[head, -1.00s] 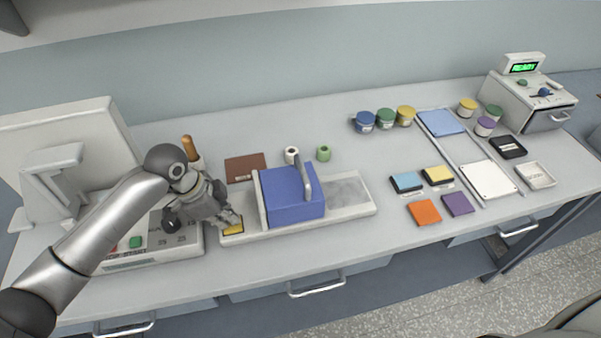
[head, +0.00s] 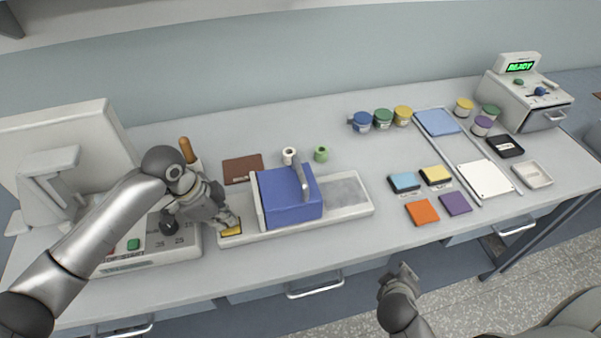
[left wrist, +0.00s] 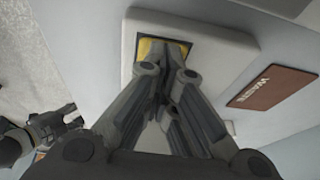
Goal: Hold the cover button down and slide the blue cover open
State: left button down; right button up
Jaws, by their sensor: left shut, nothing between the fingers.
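The blue cover (head: 285,204) is a box-like lid with a grey upright handle (head: 304,180). It sits at the left-middle of a pale track base (head: 345,205), whose grey bed is bare to the right. The yellow cover button (head: 231,231) is at the base's left end. My left gripper (head: 231,223) is shut with its fingertips at the button; in the left wrist view the tips lie over the yellow button (left wrist: 149,48). I cannot tell how far the button is pressed. My right gripper (head: 405,270) is in front of the table, away from the cover; its fingers are too small to judge.
A control box with a green button (head: 134,244) stands left of the base. Coloured pads (head: 422,212) lie to the right. The table front right of the base is clear.

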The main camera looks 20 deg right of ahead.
notch_tip(320, 180, up, 8)
jog(key=d+f+h, duration=0.1)
jog(key=d, duration=0.1)
jog(key=n+t+y, duration=0.7)
jog(key=n+t, duration=0.5)
jog(key=n, duration=1.8)
send_near(295, 159)
jog(key=shift+w+d+f, duration=0.1)
jog(key=shift+w+f, duration=0.05)
jog(key=shift+w, duration=0.85)
jog(key=shift+w+a+f, duration=0.1)
jog(key=shift+w+f, duration=0.1)
jog(key=shift+w, duration=0.75)
jog(key=shift+w+d+f, duration=0.1)
jog(key=shift+w+f, duration=0.05)
jog(key=shift+w, duration=0.85)
jog(key=shift+c, duration=0.2)
grip_shut()
